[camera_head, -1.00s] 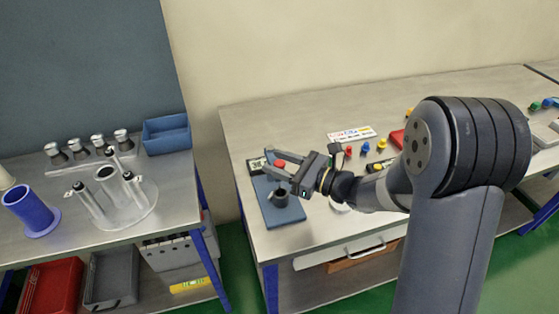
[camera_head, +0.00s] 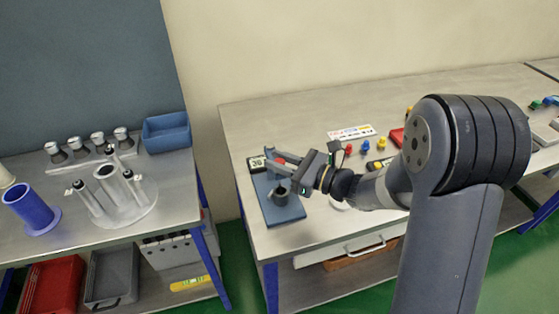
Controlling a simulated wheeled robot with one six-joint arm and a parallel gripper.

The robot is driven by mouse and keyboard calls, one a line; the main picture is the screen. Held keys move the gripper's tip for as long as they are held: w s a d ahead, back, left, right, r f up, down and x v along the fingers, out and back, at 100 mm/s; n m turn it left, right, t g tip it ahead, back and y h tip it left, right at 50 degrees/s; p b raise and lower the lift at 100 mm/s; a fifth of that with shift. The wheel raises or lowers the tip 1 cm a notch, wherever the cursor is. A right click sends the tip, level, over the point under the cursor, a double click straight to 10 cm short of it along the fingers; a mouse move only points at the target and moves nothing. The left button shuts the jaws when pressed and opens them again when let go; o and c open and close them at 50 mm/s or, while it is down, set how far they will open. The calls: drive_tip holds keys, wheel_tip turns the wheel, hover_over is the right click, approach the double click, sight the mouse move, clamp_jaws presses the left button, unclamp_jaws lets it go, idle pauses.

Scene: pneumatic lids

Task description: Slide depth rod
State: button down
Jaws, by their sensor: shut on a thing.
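A blue base plate (camera_head: 283,215) lies on the right bench near its left end, with a dark round cup-like part (camera_head: 279,196) on it. A small dark display (camera_head: 257,163) with pale digits, apparently 36, stands at its back left corner. My gripper (camera_head: 272,161) reaches in from the right over the back of the plate, beside the display. Its fingers are shut on a small red-topped part (camera_head: 281,161), apparently the depth rod's knob. The fingers mostly hide it, and I cannot make out the rod itself.
Small red, blue and yellow knobs (camera_head: 365,147) and a white label strip (camera_head: 351,133) lie to the right. The left bench holds a blue bin (camera_head: 166,133), a blue cylinder (camera_head: 32,209) and a round fixture (camera_head: 126,207).

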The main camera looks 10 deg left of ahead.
wheel_tip(320, 180, up, 7)
drive_tip(key=p, duration=0.3)
drive_tip(key=shift+w+r, duration=0.1)
drive_tip(key=c, duration=1.5)
unclamp_jaws()
drive_tip(key=shift+r, duration=0.1)
drive_tip(key=shift+c, duration=0.2)
drive_tip(key=shift+o, duration=1.3)
drive_tip(key=shift+d, duration=0.1)
drive_tip(key=shift+d+f, duration=0.2)
drive_tip(key=b+v, duration=0.2)
drive_tip(key=v, duration=0.8)
drive_tip(key=shift+s, duration=0.25)
